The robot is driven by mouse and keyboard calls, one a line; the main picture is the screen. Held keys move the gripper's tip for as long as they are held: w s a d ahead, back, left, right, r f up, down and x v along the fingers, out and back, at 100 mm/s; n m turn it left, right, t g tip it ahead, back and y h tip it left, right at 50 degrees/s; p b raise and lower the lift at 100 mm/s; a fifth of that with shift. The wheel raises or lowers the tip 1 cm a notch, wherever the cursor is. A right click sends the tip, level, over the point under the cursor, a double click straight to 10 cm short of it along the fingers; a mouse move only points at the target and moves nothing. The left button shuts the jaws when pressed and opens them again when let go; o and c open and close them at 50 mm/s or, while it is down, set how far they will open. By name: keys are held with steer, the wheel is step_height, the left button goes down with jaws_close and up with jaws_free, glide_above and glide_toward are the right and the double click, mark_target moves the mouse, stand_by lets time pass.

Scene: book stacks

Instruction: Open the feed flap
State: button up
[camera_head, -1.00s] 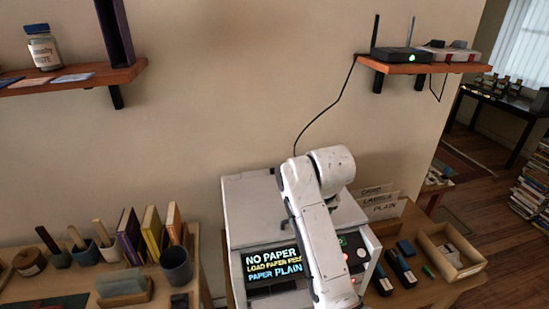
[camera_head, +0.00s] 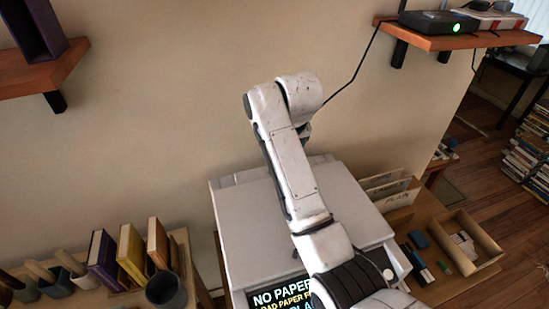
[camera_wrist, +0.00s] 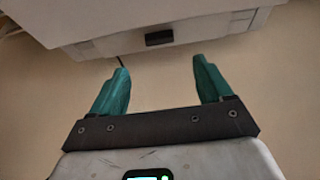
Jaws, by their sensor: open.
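The white printer (camera_head: 245,225) stands below the wall. Its screen (camera_head: 278,297) shows "NO PAPER" and "LOAD PAPER", partly cut off and covered by my arm. In the wrist view, a pale printer face (camera_wrist: 100,45) crosses the top, with a small dark handle or latch (camera_wrist: 159,38) on a panel. I cannot tell for sure whether this panel is the feed flap; it looks shut. My gripper (camera_wrist: 160,66) has two teal fingers spread apart, empty, on either side of the latch in the picture and seemingly short of it. The head view hides the fingers behind my arm.
A wall shelf with a black router (camera_head: 437,22) and its cable is at upper right. Paper slots (camera_head: 385,190) and an open box (camera_head: 470,240) are right of the printer. Books (camera_head: 130,255) and a dark cup (camera_head: 166,290) stand at left.

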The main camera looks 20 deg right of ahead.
steer(key=p+x, duration=0.1)
steer(key=x, duration=0.9)
steer(key=shift+p, duration=0.35)
steer(key=c, duration=1)
steer(key=shift+w, duration=0.15)
steer(key=shift+c, duration=0.2)
